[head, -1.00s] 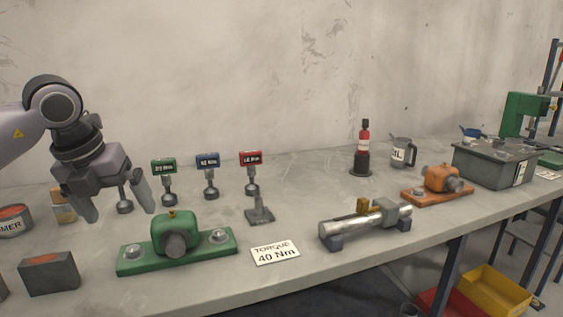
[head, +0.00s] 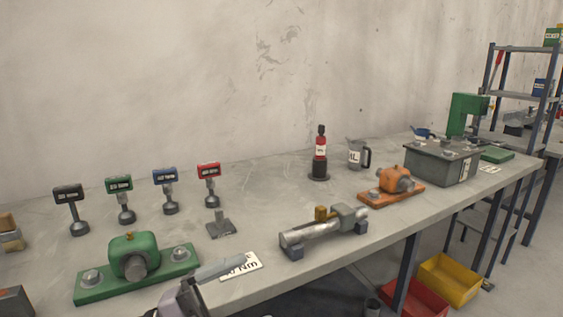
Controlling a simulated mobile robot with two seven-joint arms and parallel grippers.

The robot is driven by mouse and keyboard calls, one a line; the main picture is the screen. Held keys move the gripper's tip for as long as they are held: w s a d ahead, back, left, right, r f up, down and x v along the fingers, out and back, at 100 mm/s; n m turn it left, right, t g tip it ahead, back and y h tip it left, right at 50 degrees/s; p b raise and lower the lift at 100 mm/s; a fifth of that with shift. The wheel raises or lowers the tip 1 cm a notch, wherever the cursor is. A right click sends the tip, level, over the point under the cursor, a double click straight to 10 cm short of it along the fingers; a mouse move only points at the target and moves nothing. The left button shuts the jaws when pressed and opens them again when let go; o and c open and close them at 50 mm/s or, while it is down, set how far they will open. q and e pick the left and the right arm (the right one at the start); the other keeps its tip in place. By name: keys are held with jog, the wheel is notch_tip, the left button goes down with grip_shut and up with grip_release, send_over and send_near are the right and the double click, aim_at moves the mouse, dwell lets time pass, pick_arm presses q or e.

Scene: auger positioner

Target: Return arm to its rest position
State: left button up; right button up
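A grey gripper (head: 205,281), which I take to be my left one, shows at the bottom edge of the head view. One long finger points right and overlaps the white torque card (head: 242,266); the rest of the gripper is mostly cut off by the frame. I cannot tell how far the fingers are apart, and I see nothing held. It is in front of the green bearing block (head: 133,256), which stands on its green base. My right gripper is not in view.
Several display-topped tools, among them a green one (head: 119,186) and a red one (head: 209,171), stand behind the green block. A silver cylinder fixture (head: 322,232) and an orange block (head: 396,180) sit to the right. Bare bench lies between the tools and the red bottle (head: 321,150).

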pick_arm(q)
jog(key=s+a+f+n+t+y+p, duration=0.1)
jog(key=s+a+f+n+t+y, duration=0.1)
jog(key=a+f+n+t+y, duration=0.55)
jog(key=s+a+f+n+t+y+p, duration=0.15)
jog(key=a+f+n+y, duration=0.25)
jog(key=f+n+y, duration=0.7)
jog(key=s+a+f+n+g, duration=0.3)
jog(key=s+f+n+g, duration=0.2)
jog(key=s+f, duration=0.6)
jog(key=shift+f+n, duration=0.15)
jog(key=shift+n, duration=0.8)
